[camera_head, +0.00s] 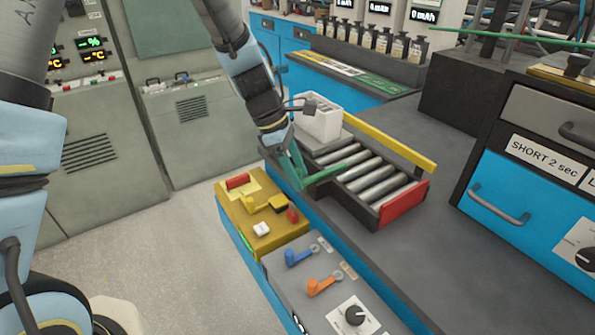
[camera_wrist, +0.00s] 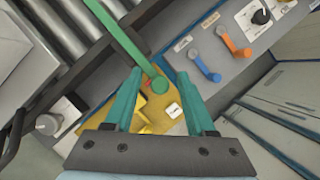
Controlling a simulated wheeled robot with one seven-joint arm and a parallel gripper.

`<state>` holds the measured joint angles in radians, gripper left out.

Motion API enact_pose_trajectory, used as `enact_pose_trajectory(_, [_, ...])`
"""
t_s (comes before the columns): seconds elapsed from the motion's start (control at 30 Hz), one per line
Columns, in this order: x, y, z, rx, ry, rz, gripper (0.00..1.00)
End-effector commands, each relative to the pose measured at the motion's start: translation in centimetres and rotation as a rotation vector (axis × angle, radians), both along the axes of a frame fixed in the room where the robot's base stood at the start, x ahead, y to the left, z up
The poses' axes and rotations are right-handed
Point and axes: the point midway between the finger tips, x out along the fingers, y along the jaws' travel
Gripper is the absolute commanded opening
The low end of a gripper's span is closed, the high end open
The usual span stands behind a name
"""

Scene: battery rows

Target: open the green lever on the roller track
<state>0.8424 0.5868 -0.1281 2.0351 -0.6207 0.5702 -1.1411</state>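The green lever (camera_head: 326,176) is a long flat bar at the near-left side of the roller track (camera_head: 372,172), reaching over the rollers in the head view. In the wrist view the green lever (camera_wrist: 118,35) runs from the top edge down to a round green end. My gripper (camera_head: 297,170) is at the lever's near end, with its green fingers pointing down. In the wrist view my gripper (camera_wrist: 160,75) is open, one finger on each side of the round end. I cannot tell whether either finger touches it. My gripper partly hides that end in the head view.
A white box (camera_head: 318,122) stands at the track's far end. A yellow rail (camera_head: 390,140) and a red end plate (camera_head: 404,203) border the track. A yellow box with small levers (camera_head: 262,228) and a grey panel with blue and orange levers (camera_head: 318,268) lie nearby.

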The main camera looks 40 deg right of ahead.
Motion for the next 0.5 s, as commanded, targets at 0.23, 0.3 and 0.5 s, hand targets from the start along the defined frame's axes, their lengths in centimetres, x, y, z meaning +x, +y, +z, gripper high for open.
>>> enact_pose_trajectory(0.23, [0.02, 0.0, 0.03, 0.0, 0.0, 0.0, 0.26])
enact_pose_trajectory(0.3, [0.02, 0.0, 0.03, 0.0, 0.0, 0.0, 0.19])
enact_pose_trajectory(0.5, [0.01, 0.01, 0.04, 0.0, 0.0, 0.0, 0.0])
